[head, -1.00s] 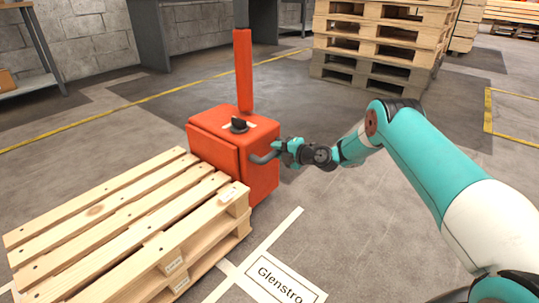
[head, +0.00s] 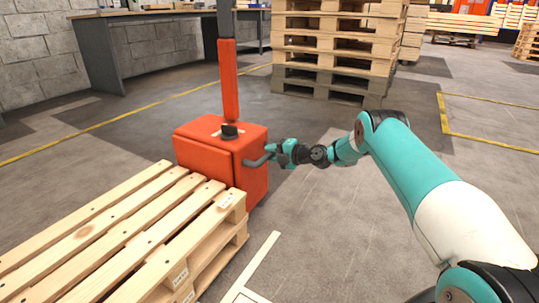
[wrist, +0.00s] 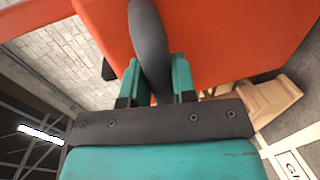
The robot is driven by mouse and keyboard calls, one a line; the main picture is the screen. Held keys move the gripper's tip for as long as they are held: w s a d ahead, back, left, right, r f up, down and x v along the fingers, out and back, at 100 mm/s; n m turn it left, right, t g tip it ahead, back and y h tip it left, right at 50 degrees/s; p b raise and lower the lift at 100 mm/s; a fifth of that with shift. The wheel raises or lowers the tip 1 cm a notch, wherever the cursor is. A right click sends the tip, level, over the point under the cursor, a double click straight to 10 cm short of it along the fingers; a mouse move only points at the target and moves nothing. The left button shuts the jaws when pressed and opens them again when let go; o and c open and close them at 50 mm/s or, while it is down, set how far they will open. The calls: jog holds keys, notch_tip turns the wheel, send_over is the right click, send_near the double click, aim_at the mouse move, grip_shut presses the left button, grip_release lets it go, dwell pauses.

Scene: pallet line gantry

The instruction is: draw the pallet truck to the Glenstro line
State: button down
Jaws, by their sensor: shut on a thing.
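The pallet truck (head: 222,150) is an orange-red box body with a tall mast and a black knob on top. It stands in the middle left of the head view. A wooden pallet load (head: 125,230) sits against its near side. My gripper (head: 272,153) is shut on the truck's dark curved handle (wrist: 150,45), which passes between the teal fingers in the wrist view. White floor lines (head: 258,262) lie in front of the truck. Part of the Glenstro floor label (wrist: 292,165) shows at the wrist view's lower right corner.
Stacked pallets (head: 338,45) stand behind, right of the truck. A workbench (head: 165,50) stands along the block wall at the back left. Yellow lines (head: 490,139) mark the floor. The grey floor right of the truck is clear.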

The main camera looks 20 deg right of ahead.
jog(key=shift+d, duration=0.2)
jog(key=c, duration=0.9)
grip_release()
jog(key=shift+a, duration=0.3)
jog(key=p+v, duration=0.9)
jog(key=v, duration=0.8)
jog(key=shift+s+d, duration=0.1)
jog(key=shift+s, duration=0.15)
